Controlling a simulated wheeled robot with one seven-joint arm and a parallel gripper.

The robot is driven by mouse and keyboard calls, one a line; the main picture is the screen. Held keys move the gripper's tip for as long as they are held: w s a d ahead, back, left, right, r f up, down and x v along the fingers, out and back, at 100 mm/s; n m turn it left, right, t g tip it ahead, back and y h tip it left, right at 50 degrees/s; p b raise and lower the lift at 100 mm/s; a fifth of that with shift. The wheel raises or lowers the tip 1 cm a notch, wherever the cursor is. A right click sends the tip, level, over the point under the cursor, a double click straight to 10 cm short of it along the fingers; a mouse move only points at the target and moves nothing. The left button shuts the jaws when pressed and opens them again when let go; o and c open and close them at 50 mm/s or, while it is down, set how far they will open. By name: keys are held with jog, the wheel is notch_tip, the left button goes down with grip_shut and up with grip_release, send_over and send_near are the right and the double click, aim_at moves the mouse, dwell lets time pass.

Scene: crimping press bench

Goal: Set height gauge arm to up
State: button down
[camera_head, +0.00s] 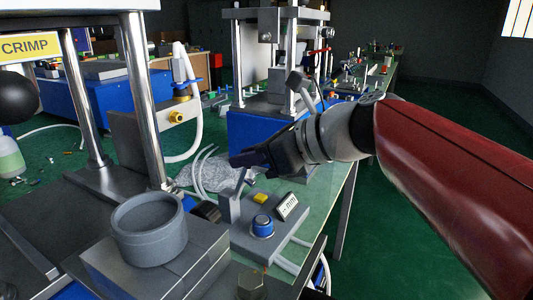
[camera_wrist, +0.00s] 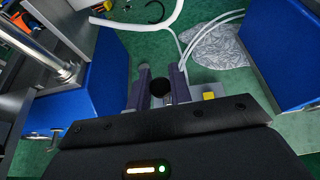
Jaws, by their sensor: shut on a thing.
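The height gauge (camera_head: 272,238) is a grey block on the bench with a blue knob (camera_head: 263,225), a yellow button (camera_head: 260,198) and a small display reading in mm. Its thin arm (camera_head: 241,182) slants upward from the grey upright toward my gripper (camera_head: 242,160). In the wrist view my gripper (camera_wrist: 161,78) has its two dark fingers on either side of a round black knob (camera_wrist: 160,89), shut on it. The yellow button also shows in the wrist view (camera_wrist: 208,96). My gripper hides the arm's top end in the head view.
A grey ring (camera_head: 149,235) on a block stands left of the gauge, close by. The press with chrome columns (camera_head: 144,100) and a CRIMP sign (camera_head: 27,46) rises at left. White hoses and a crumpled clear bag (camera_head: 203,175) lie behind the gauge.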

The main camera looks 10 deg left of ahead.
jog(key=shift+a+r+h, duration=0.15)
jog(key=shift+a+h, duration=0.15)
jog(key=shift+a, duration=0.05)
jog(key=shift+s+f, duration=0.1)
jog(key=shift+f, duration=0.1)
dwell(1.0)
jog(key=c, duration=1.4)
grip_release()
jog(key=shift+o, duration=0.2)
jog(key=shift+r, duration=0.1)
jog(key=shift+d, duration=0.15)
jog(key=shift+s+d+r, duration=0.1)
jog(key=shift+d+r, duration=0.1)
jog(key=shift+d, duration=0.05)
jog(key=v, duration=0.7)
